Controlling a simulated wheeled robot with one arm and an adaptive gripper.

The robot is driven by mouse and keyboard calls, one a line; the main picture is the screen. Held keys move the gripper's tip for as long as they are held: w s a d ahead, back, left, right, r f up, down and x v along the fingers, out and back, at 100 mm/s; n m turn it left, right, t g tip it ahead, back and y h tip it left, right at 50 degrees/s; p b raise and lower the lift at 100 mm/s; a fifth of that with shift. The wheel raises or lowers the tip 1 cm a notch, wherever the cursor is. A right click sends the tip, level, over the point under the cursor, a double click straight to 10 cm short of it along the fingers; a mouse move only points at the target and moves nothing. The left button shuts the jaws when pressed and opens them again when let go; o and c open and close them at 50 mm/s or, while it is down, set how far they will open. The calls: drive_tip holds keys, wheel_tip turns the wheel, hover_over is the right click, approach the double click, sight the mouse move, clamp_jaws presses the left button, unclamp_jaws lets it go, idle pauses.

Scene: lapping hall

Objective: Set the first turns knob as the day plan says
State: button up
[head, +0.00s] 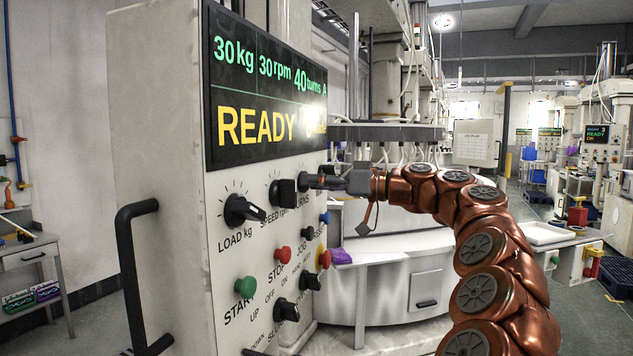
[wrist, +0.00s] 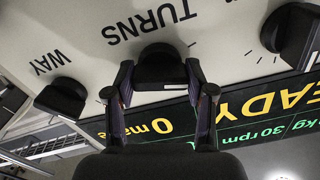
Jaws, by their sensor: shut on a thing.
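The turns knob (wrist: 162,72) is black and sits under the upside-down label TURNS in the wrist view. My gripper (wrist: 159,84) is shut on it, one finger on each side. In the head view my gripper (head: 312,182) meets the panel right of the speed knob (head: 283,193) and largely hides the turns knob. The display (head: 265,90) reads 30 kg, 30 rpm, 40 turns, A, with READY below and 0 made.
The load knob (head: 240,210) is at the panel's left. Below are a green start button (head: 246,286), a red stop button (head: 282,253) and several small black switches. A WAY knob (wrist: 62,97) is close to my gripper. A black handle (head: 135,275) sticks out at the cabinet's left.

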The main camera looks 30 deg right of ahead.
drive_tip(key=m+p, duration=0.1)
drive_tip(key=m, duration=0.2)
drive_tip(key=shift+r, duration=0.15)
drive_tip(key=shift+m+p, duration=0.55)
drive_tip(key=shift+m, duration=0.55)
drive_tip(key=o, duration=1.2)
drive_tip(key=shift+c, duration=0.2)
drive_tip(key=shift+d, duration=0.1)
drive_tip(key=v, duration=1.2)
drive_tip(key=shift+f, duration=0.2)
